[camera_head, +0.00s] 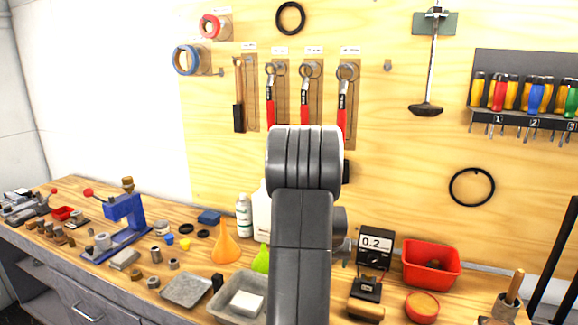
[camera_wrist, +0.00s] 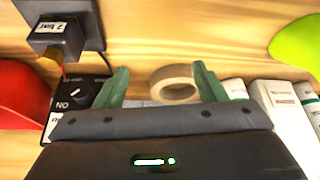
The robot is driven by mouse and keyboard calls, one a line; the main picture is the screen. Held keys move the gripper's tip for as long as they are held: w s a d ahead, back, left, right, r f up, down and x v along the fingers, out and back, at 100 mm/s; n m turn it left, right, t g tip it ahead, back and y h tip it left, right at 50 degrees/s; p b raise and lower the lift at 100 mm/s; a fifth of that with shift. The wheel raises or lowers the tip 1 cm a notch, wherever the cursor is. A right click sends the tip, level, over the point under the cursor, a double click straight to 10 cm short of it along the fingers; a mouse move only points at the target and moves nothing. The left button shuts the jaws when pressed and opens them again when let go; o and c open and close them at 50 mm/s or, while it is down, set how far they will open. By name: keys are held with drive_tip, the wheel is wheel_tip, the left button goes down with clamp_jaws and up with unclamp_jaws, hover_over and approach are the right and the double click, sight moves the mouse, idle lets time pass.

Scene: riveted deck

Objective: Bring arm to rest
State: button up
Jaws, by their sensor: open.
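My arm (camera_head: 303,235) rises through the lower middle of the head view, its rounded dark grey joint in front of the pegboard wall. My gripper (camera_wrist: 160,78) shows in the wrist view with its two green fingers spread apart. Nothing is held between them. A beige roll of tape (camera_wrist: 176,84) lies beyond the fingers, between them in the picture; whether they touch it cannot be told.
The wooden bench is crowded: a blue press (camera_head: 125,210), an orange funnel (camera_head: 226,245), a grey tray (camera_head: 187,289), a meter reading 0.2 (camera_head: 376,243) and a red bin (camera_head: 431,264). Tools hang on the wall, including a screwdriver rack (camera_head: 520,65). White bottles (camera_wrist: 282,106) stand right in the wrist view.

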wheel_tip(320, 180, down, 6)
drive_tip(key=shift+a+r+p, duration=0.15)
drive_tip(key=shift+p, duration=0.15)
drive_tip(key=shift+r, duration=0.25)
drive_tip(key=shift+s+r, duration=0.25)
drive_tip(key=shift+r, duration=0.15)
drive_tip(key=shift+a+r, duration=0.1)
drive_tip(key=shift+a, duration=0.05)
